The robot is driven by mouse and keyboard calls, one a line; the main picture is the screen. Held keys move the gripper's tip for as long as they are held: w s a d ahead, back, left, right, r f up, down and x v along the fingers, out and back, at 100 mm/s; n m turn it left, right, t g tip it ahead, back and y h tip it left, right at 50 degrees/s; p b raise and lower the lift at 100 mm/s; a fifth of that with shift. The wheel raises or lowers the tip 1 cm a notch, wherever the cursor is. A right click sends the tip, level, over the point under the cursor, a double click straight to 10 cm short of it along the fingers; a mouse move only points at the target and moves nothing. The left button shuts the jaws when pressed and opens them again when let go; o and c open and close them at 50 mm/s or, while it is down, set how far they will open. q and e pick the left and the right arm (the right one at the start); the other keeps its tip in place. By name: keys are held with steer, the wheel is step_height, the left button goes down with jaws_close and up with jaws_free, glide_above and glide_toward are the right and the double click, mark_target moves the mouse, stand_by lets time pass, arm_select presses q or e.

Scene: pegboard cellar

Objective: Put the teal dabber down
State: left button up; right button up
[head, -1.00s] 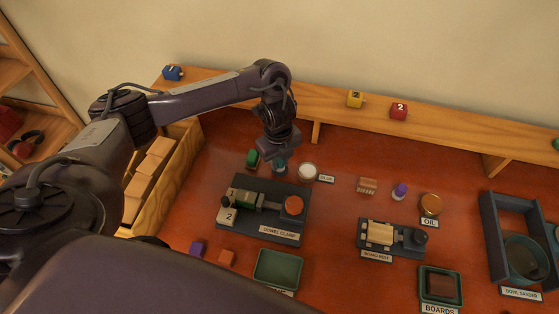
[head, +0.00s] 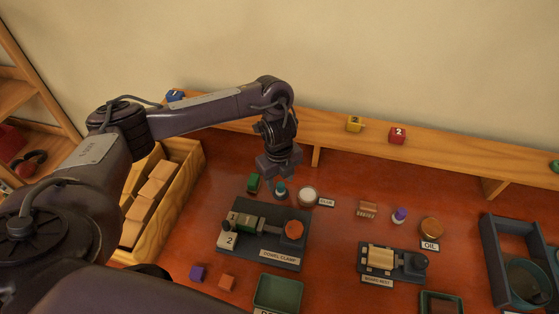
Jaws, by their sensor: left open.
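The teal dabber (head: 281,190) stands upright on the red-brown bench, behind the dowel clamp (head: 262,257) and left of the white-topped glue jar (head: 307,195). My left gripper (head: 279,178) is open right above the dabber, pointing down. Its fingers are small in the picture, and I cannot tell whether they still reach around the dabber's top. My right gripper is not in view.
A purple dabber (head: 400,215) and the oil jar (head: 431,228) stand to the right. A wooden shelf (head: 330,127) runs behind. A crate of wood blocks (head: 186,183) is at left.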

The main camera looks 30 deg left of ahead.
mark_target(279, 185)
arm_select(q)
step_height(279, 185, up, 10)
steer(key=p, duration=0.2)
steer(key=shift+s+f, duration=0.15)
steer(key=shift+f, duration=0.1)
steer(key=shift+f, duration=0.1)
